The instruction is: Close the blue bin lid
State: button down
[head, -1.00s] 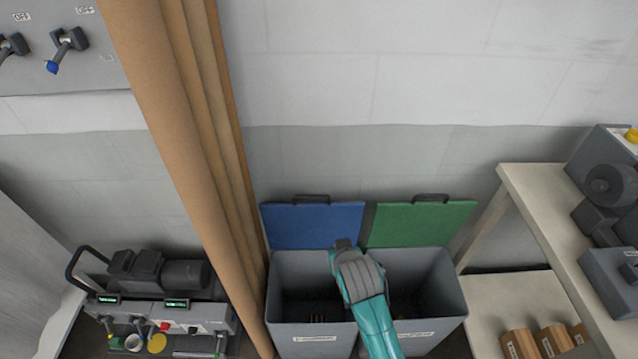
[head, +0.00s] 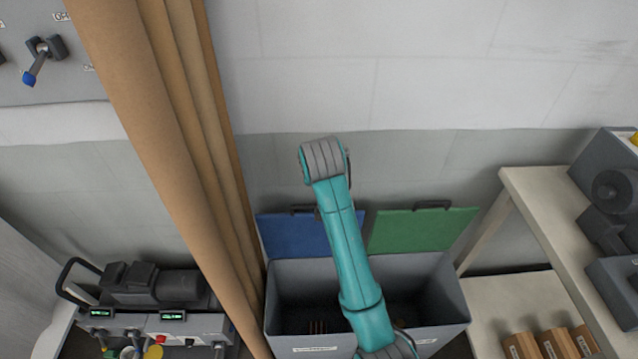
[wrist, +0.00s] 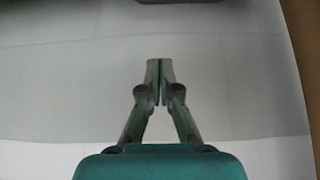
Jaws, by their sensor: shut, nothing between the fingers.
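The blue bin lid (head: 290,236) stands open, tilted up against the wall at the back of the grey bin (head: 292,295) in the head view. Its dark handle is on the top edge, and its right part is hidden behind my teal arm. My gripper (wrist: 160,72) shows in the wrist view with its fingertips together and nothing between them. A pale, blurred surface lies beyond the fingertips. In the head view my fingers are hidden by the arm, which rises above the lids, so I cannot tell their distance from the lid.
A green lid (head: 422,230) also stands open beside the blue one. Tall brown rolls (head: 170,150) lean just left of the bin. A shelf table (head: 545,205) stands at right, with a machine on top. A control box (head: 150,320) sits at lower left. A dark edge (wrist: 178,1) tops the wrist view.

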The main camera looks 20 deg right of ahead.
jog(key=shift+w+f, duration=0.15)
jog(key=shift+f, duration=3.5)
